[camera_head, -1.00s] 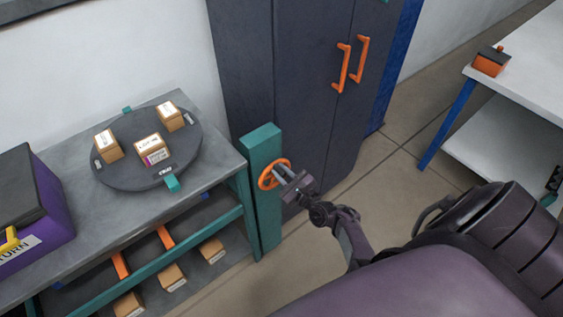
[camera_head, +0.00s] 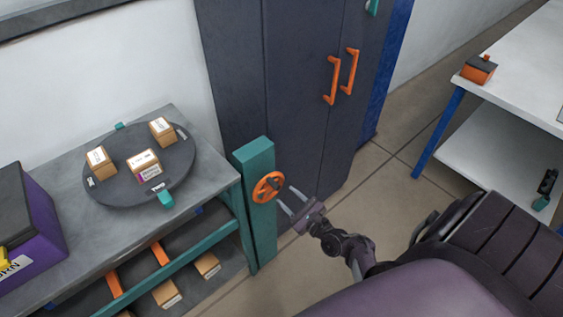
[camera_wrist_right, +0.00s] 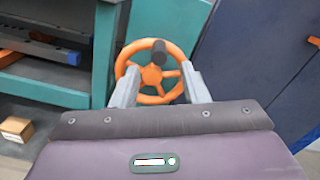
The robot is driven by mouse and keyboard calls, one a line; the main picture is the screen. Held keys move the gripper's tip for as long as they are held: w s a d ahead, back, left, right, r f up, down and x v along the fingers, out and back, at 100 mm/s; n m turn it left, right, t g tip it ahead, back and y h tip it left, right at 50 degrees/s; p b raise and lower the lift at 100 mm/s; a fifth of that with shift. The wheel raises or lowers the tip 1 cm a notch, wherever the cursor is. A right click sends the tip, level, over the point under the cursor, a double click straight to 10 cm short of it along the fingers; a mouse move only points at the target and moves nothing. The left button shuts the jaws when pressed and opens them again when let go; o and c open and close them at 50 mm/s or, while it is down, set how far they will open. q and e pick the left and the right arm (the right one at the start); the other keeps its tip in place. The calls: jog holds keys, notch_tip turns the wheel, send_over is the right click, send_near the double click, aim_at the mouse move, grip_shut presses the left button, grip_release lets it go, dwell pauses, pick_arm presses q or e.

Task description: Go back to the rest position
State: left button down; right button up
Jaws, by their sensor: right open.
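My right gripper (camera_head: 289,202) is open and empty, just right of the orange handwheel (camera_head: 268,187) on the teal post (camera_head: 257,215). In the right wrist view, the handwheel (camera_wrist_right: 152,76) shows beyond and between the two spread fingers of my right gripper (camera_wrist_right: 163,84), with a dark knob on it. The fingers look apart from the wheel. My left gripper is not in view.
A grey bench (camera_head: 222,161) at left holds a dark turntable (camera_head: 120,190) with three small boxes, and a purple bin (camera_head: 40,235). A dark cabinet (camera_head: 290,90) with orange handles stands behind the post. A white table (camera_head: 520,75) is at right. Floor between is clear.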

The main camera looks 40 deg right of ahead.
jog(key=shift+s, duration=0.55)
jog(key=s+a+f+n+g+y+b, duration=0.1)
jog(key=s+a+f+n+g, duration=0.25)
jog(key=s+f+n, duration=0.35)
jog(key=s+a+f+n+g, duration=0.3)
jog(key=a+f+n, duration=0.2)
jog(key=f, duration=0.5)
jog(key=s+a+f+n+g+y+b, duration=0.1)
jog(key=s+a+f+n+g, duration=0.3)
jog(key=f+n, duration=0.3)
jog(key=s+f+n+g+h, duration=0.1)
jog(key=s+f+n+g, duration=0.1)
jog(key=s, duration=0.5)
jog(key=s+f+n+g+h, duration=0.1)
jog(key=s+f+n+g, duration=0.1)
jog(key=s+f+n, duration=0.3)
jog(key=s+f+n+g+h+b, duration=0.1)
jog(key=s+f+n+g, duration=0.1)
jog(key=s+f+n, duration=0.2)
jog(key=s+n, duration=0.3)
jog(key=s, duration=0.3)
jog(key=shift+s+d, duration=0.2)
jog(key=shift+d, duration=0.1)
jog(key=shift+g, duration=0.25)
